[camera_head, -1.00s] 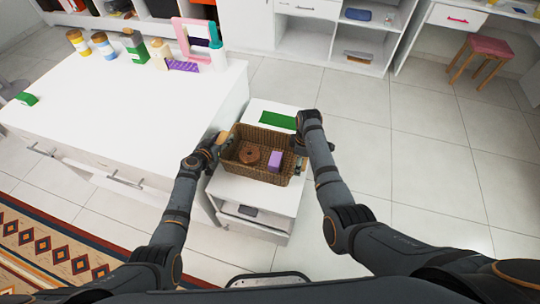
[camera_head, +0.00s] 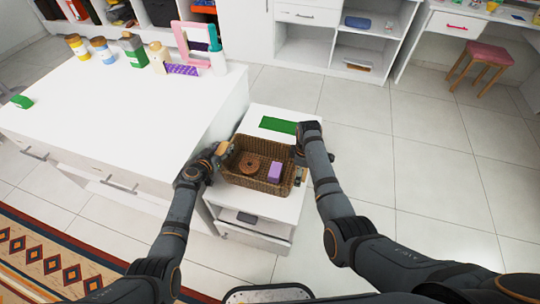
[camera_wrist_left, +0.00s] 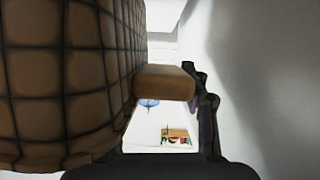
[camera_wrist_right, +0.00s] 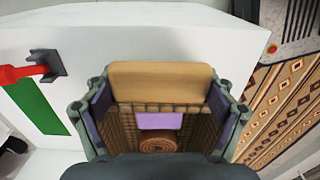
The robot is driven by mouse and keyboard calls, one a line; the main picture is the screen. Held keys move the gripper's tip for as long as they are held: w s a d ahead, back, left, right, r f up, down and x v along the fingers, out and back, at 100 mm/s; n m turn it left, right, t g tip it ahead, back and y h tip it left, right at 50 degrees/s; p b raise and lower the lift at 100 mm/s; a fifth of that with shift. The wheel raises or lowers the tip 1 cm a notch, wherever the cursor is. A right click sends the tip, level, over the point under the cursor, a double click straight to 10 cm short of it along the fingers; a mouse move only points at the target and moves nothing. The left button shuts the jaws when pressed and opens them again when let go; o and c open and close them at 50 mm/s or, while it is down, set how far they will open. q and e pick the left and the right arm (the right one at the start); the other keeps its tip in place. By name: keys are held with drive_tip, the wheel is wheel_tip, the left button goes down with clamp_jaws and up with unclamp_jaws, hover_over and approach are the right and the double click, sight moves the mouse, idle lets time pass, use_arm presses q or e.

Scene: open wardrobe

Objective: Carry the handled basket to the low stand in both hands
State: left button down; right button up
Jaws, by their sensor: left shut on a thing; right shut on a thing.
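The brown woven basket (camera_head: 262,182) is upright over the top of the low white stand (camera_head: 284,208). I cannot tell whether it rests on it. My left gripper (camera_head: 222,150) is shut on the basket's left wooden handle, which shows beside the basket wall in the left wrist view (camera_wrist_left: 165,82). My right gripper (camera_wrist_right: 160,92) is shut on the right wooden handle (camera_wrist_right: 155,72). In the head view my right forearm partly covers that handle.
A green rectangle (camera_head: 279,125) lies on the stand's far part. A white counter (camera_head: 130,105) with bottles and a pink frame (camera_head: 190,45) stands close on the left. Open tiled floor (camera_head: 410,150) lies to the right, with a pink stool (camera_head: 490,52) farther back.

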use_arm(q)
drive_tip(key=shift+d+f+b, duration=0.1)
drive_tip(key=shift+f+b, duration=0.3)
drive_tip(key=shift+f, duration=0.3)
use_arm(e)
drive_tip(key=shift+a+f, duration=0.1)
drive_tip(key=shift+f, duration=0.55)
use_arm(q)
drive_tip(key=c, duration=1.1)
unclamp_jaws()
use_arm(e)
drive_tip(key=o, duration=1.1)
use_arm(q)
drive_tip(key=o, duration=0.3)
drive_tip(key=shift+r, duration=0.1)
use_arm(e)
drive_tip(key=shift+o, duration=1.2)
drive_tip(key=shift+r, duration=0.1)
use_arm(q)
drive_tip(key=shift+o, duration=0.6)
drive_tip(key=shift+s, duration=0.15)
drive_tip(key=v, duration=1.1)
drive_tip(key=shift+s+a+r, duration=0.2)
drive_tip(key=shift+s+a, duration=0.05)
drive_tip(key=shift+a, duration=0.05)
use_arm(e)
wheel_tip(320, 180, up, 12)
